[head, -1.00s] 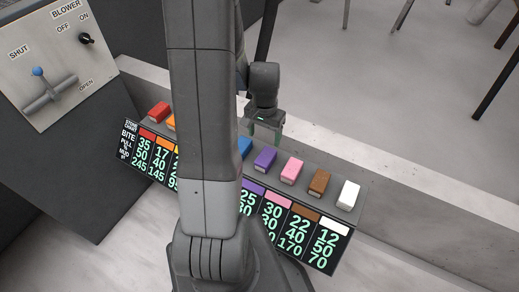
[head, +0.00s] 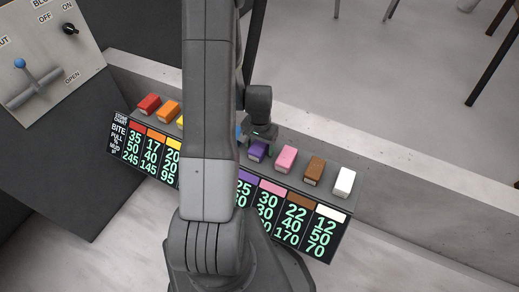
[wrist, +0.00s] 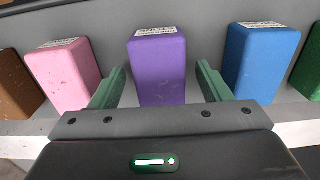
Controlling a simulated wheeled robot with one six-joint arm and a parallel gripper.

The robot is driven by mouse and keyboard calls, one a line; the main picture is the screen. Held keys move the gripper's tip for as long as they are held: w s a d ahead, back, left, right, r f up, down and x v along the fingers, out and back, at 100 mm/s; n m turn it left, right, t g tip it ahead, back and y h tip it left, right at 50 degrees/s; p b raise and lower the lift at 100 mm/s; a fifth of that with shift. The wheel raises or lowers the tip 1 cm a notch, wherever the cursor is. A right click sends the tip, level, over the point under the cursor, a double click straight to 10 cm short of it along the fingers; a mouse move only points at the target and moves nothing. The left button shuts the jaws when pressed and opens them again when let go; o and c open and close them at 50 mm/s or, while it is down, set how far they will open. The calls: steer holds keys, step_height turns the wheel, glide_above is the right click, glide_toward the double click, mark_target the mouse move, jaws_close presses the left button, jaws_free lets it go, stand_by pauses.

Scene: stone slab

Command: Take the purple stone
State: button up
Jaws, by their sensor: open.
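The purple stone (head: 258,150) stands in the row on the grey slab, between the pink stone (head: 286,159) and the blue stone, which is mostly hidden behind my arm in the head view. In the wrist view the purple stone (wrist: 158,68) is upright in the middle, with a small white label on its top edge. My gripper (wrist: 160,85) is open, with one green-padded finger on each side of the purple stone's lower part. A gap shows between each finger and the stone. In the head view my gripper (head: 260,134) is right at the stone.
In the wrist view the pink stone (wrist: 63,74) and blue stone (wrist: 261,62) stand close outside the fingers. Brown (head: 315,170) and white (head: 343,182) stones are to the right. A number chart (head: 290,220) fronts the row. A lever panel (head: 38,60) is at left.

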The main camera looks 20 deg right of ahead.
steer(key=shift+f, duration=0.5)
steer(key=c, duration=1.2)
